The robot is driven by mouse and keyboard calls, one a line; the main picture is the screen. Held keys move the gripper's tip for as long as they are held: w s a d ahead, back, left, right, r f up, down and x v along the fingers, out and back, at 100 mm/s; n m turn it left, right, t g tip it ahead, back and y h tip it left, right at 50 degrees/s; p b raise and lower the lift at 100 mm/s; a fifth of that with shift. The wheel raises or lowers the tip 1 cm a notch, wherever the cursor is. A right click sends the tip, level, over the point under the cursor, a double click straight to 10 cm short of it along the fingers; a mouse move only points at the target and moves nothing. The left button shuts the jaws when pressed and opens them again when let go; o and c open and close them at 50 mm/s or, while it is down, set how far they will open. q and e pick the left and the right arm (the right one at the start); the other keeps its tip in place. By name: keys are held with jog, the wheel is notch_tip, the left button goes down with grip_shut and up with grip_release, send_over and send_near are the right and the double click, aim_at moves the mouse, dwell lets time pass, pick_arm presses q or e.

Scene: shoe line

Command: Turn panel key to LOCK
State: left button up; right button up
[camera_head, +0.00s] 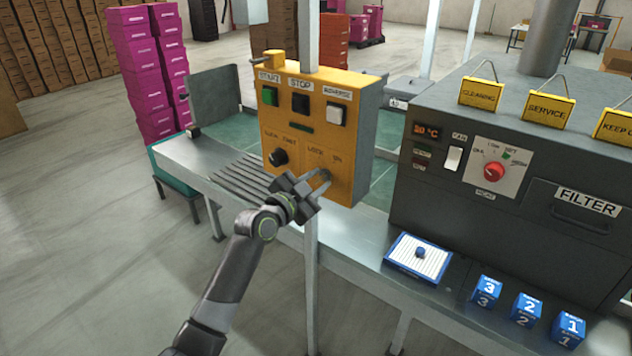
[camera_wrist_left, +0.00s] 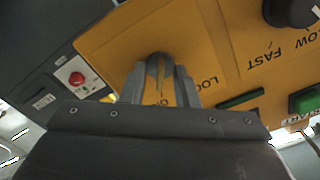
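The yellow control panel (camera_head: 350,112) stands above the conveyor in the head view and fills much of the left wrist view (camera_wrist_left: 115,45). Its grey key switch (camera_wrist_left: 160,62) is at the panel's lower right, below the LOCK and ON labels. My left gripper (camera_head: 318,180) is right at the key switch. In the left wrist view its two fingers (camera_wrist_left: 160,84) stand apart, one on each side of the key, with gaps visible between. The key's exact pointing is hard to tell, as the fingers partly cover it. My right gripper is not in view.
The panel also has a green START button (camera_head: 269,96), a black STOP button (camera_head: 301,103), a white REVERSE button (camera_head: 336,115) and a black SLOW/FAST knob (camera_head: 278,157) left of the key. A dark machine (camera_head: 440,190) stands to the right.

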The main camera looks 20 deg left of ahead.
pick_arm(q)
grip_shut()
jog(key=shift+n, duration=0.3)
jog(key=n+p, duration=0.1)
jog(key=n, duration=0.5)
jog(key=shift+p, duration=0.35)
jog(key=n+p, duration=0.1)
jog(key=n, duration=0.3)
jog(key=shift+p, duration=0.3)
jog(key=shift+n+p, duration=0.5)
jog(key=shift+n, duration=1.2)
